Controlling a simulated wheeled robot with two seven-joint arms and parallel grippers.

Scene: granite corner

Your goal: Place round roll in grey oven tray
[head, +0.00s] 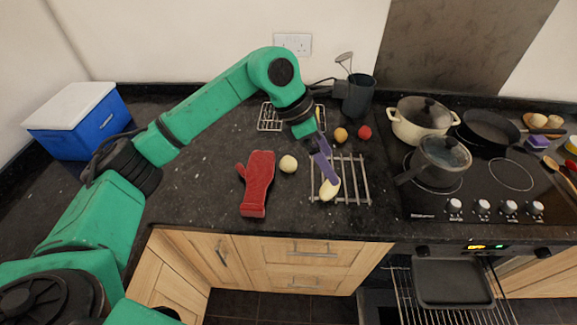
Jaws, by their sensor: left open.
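A pale, cream-coloured rounded item, seemingly the round roll (329,190), lies on the wire cooling rack (359,184) on the worktop. My left gripper (326,176) reaches down from above with its purple fingers right at this item and partly covers it. The gripper is open; I cannot tell whether the fingers touch the item. The grey oven tray (455,283) sits at the lower right on the pulled-out oven shelf (407,299), and looks empty. My right gripper is not in view.
A red oven mitt (257,183) and a pale round item (288,163) lie left of the rack. An orange fruit (341,135) and a red fruit (365,132) lie behind it. A saucepan (440,162), a cream pot (421,117) and a frying pan (489,130) stand on the hob.

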